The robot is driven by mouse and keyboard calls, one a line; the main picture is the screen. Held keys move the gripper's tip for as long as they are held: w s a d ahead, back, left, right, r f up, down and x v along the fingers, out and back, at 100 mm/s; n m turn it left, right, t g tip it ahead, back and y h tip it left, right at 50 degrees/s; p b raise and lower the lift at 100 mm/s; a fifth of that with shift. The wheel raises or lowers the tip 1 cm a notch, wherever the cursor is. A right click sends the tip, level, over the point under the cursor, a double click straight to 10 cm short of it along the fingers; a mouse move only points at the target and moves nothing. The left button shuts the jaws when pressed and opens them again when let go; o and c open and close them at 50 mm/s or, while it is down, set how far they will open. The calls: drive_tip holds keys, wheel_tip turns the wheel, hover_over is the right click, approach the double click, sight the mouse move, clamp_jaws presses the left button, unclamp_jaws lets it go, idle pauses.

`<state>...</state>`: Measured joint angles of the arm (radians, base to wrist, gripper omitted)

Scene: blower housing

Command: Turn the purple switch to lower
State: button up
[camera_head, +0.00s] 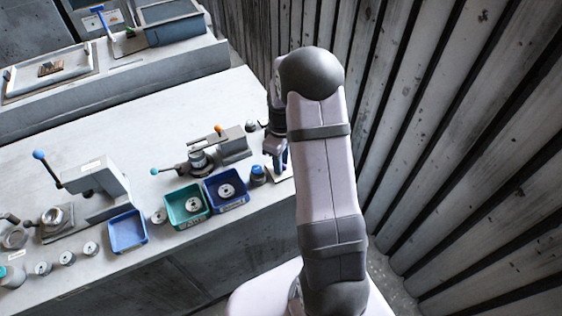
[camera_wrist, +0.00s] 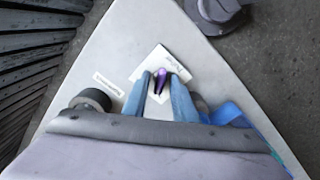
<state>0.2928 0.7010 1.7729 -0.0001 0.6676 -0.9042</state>
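The purple switch (camera_wrist: 159,82) shows in the wrist view as a small tapered lever on a white label plate (camera_wrist: 178,62) on the bench. My gripper (camera_wrist: 162,77) has its two blue fingers on either side of the switch, with the lever between the fingertips. The fingers look apart from each other, and I cannot tell whether either touches the lever. In the head view, my gripper (camera_head: 281,162) points down over the white plate (camera_head: 286,175) at the bench's right end, and the switch is hidden there.
A blue-capped bottle (camera_head: 258,175) stands just left of the plate. Blue bin (camera_head: 243,201), green bin (camera_head: 172,204) and another blue bin (camera_head: 140,246) line the front edge. A clamp fixture (camera_head: 236,145) stands behind. A ribbed wall (camera_head: 450,130) rises at the right.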

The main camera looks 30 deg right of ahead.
clamp_jaws()
drive_tip(key=m, duration=0.4)
drive_tip(key=shift+m+p, duration=0.35)
drive_tip(key=shift+m, duration=0.95)
drive_tip(key=m, duration=0.3)
drive_tip(key=shift+p, duration=0.3)
